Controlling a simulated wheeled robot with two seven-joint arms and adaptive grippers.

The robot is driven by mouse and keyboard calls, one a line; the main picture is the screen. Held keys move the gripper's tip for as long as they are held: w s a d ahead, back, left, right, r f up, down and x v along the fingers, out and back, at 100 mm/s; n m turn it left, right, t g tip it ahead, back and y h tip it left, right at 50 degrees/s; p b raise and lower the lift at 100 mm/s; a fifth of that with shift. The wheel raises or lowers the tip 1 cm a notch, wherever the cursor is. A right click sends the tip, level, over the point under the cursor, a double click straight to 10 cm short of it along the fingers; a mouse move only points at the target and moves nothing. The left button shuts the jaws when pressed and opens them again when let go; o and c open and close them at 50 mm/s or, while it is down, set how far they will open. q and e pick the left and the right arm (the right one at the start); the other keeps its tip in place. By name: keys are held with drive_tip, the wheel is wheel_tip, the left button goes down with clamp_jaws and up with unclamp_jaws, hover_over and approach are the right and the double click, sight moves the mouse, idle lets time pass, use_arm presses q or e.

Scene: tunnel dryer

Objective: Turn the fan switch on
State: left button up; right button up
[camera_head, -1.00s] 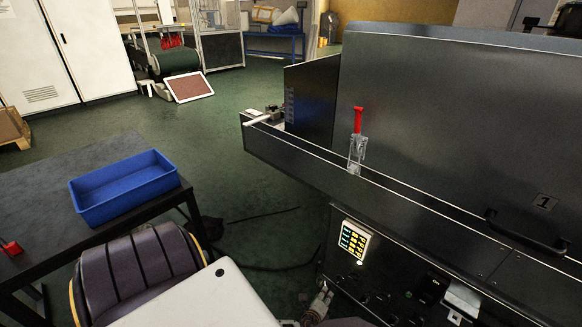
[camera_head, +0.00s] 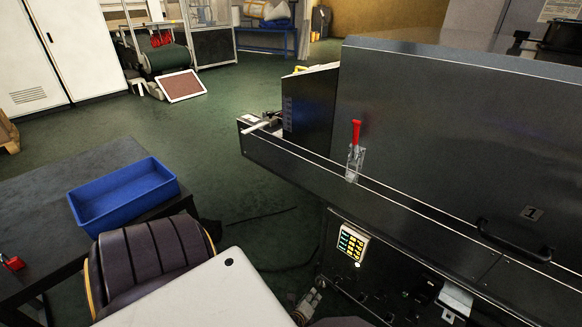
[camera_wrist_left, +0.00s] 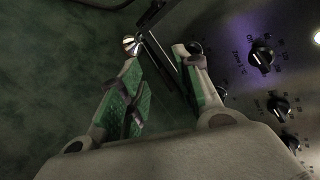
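My left gripper (camera_head: 308,302) is low in the head view, just left of the panel. In the left wrist view its green-padded fingers (camera_wrist_left: 163,55) stand apart with nothing held, beside the knobs and not on them. My right gripper is not in view.
A red-handled clamp (camera_head: 355,150) stands on the dryer's long ledge, and a black handle (camera_head: 513,240) is on its side. Green floor lies open behind.

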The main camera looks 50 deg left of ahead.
use_arm(q)
drive_tip(key=s+a+r+g+p, duration=0.1)
drive_tip(key=s+p, duration=0.3)
drive_tip(key=s, duration=0.4)
drive_tip(key=shift+s+a+r+m, duration=0.25)
drive_tip(key=shift+s+a+m, duration=0.05)
drive_tip(key=shift+a, duration=0.4)
drive_tip(key=shift+a, duration=0.1)
